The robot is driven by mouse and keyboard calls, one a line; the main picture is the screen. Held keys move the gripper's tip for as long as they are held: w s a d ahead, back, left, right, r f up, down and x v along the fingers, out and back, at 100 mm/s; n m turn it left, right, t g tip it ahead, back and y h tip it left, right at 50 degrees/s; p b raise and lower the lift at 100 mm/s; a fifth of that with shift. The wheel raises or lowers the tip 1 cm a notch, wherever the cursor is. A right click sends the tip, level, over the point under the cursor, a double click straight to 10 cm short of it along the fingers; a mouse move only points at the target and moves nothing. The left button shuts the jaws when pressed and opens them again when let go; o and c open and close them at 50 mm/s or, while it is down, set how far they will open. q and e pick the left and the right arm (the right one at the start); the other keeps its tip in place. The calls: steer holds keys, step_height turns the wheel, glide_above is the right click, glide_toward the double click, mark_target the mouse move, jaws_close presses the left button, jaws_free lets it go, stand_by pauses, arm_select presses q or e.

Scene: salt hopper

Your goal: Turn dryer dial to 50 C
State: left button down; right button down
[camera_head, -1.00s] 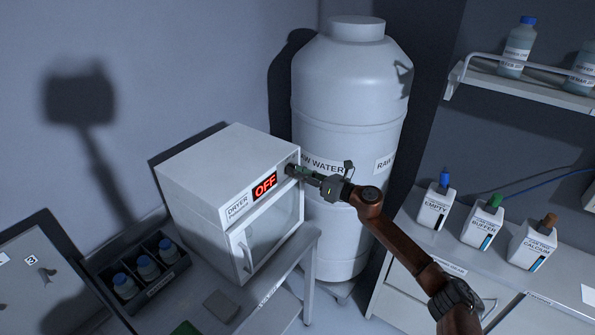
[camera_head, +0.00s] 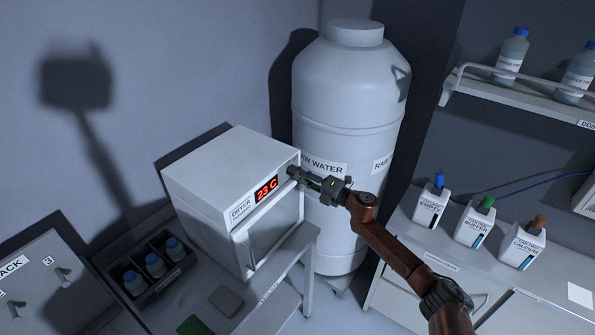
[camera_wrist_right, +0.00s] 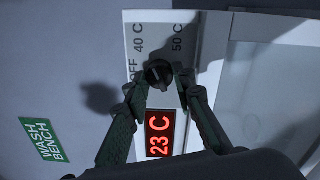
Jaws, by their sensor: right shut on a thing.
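The dryer (camera_head: 215,175) is a white box with a glass door, standing on a bench. Its red display (camera_head: 266,189) reads 23 C, and the display also shows in the wrist view (camera_wrist_right: 159,133). The dark round dial (camera_wrist_right: 158,73) sits beside the display, with OFF, 40 C and 50 C printed around it. Its exact pointing direction is hard to tell. My right gripper (camera_head: 296,174) reaches the dryer's upper right front corner. In the wrist view its fingers (camera_wrist_right: 162,84) are on either side of the dial, shut on it. My left gripper is not in view.
A large white raw water tank (camera_head: 345,110) stands right behind the dryer. A dark rack with several blue-capped bottles (camera_head: 155,265) is at its left. Labelled containers (camera_head: 473,222) stand on the right counter, below a shelf of bottles (camera_head: 512,58).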

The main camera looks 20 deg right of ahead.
steer(key=shift+m+p, duration=2.35)
steer(key=shift+m, duration=1.25)
steer(key=c, duration=1.6)
jaws_free()
steer(key=shift+s+d, duration=0.1)
steer(key=v, duration=1.2)
steer(key=shift+f, duration=0.1)
